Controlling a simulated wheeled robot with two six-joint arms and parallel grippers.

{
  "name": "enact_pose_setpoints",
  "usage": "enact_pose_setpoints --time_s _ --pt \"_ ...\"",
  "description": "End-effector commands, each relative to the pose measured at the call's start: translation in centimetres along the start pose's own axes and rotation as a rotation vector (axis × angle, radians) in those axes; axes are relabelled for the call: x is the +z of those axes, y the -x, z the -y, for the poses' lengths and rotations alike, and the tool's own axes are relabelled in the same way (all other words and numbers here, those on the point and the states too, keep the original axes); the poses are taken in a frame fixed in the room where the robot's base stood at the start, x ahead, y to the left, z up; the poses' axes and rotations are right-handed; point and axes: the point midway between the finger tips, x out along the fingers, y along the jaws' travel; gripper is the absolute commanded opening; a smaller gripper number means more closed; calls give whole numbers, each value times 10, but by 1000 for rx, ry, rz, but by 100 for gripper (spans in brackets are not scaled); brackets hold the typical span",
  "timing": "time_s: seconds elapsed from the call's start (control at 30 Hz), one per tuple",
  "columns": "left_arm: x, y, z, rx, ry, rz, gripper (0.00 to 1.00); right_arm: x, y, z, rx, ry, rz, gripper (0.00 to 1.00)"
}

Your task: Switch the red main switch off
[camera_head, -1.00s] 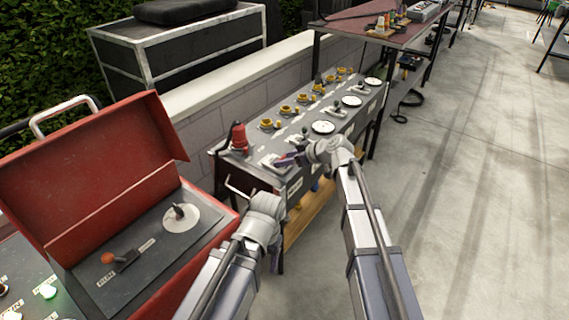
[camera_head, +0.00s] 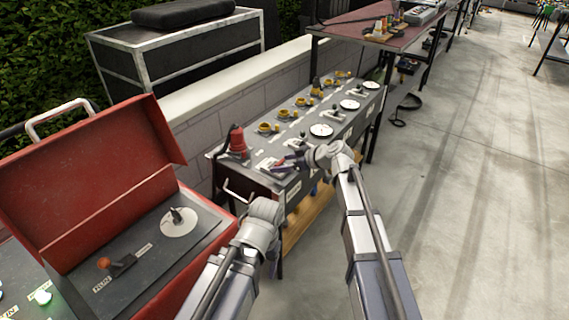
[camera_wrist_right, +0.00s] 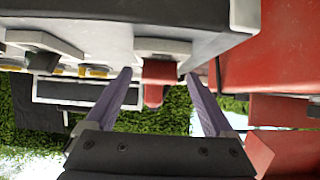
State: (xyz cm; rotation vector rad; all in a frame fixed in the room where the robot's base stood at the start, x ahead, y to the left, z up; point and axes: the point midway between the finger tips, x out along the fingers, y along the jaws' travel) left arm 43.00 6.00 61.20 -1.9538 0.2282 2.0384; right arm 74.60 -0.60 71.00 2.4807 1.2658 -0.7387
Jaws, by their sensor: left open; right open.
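The red main switch (camera_wrist_right: 155,82) shows as a red block on a pale plate in the right wrist view. It is between the two dark fingers of my right gripper (camera_wrist_right: 157,76) in that view; I see no clear contact. In the head view my right gripper (camera_head: 292,161) is open at the near left end of the long control bench (camera_head: 307,135), and the switch is mostly hidden there. My left gripper (camera_head: 266,213) is open, low, in front of the bench's left end; its fingers are largely hidden by the wrist.
A red cone-shaped lamp (camera_head: 238,142) stands on the bench's left corner. White dials and yellow knobs line its top. A red-topped table (camera_head: 362,22) is behind. The floor (camera_head: 480,200) at right is clear.

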Motion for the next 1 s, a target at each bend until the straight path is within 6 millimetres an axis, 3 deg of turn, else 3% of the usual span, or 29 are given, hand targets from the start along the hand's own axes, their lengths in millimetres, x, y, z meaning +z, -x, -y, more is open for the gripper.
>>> enact_pose_setpoints --time_s 0.27,0.73,1.0 --pt "0 4 0 0 0 0 68 -1 6 0 1 -1 0 88" --pt "2 41 4 2 0 0 68 -3 72 1 1 -1 0 88" --pt "2 42 4 2 0 0 68 0 78 0 0 0 0 88"
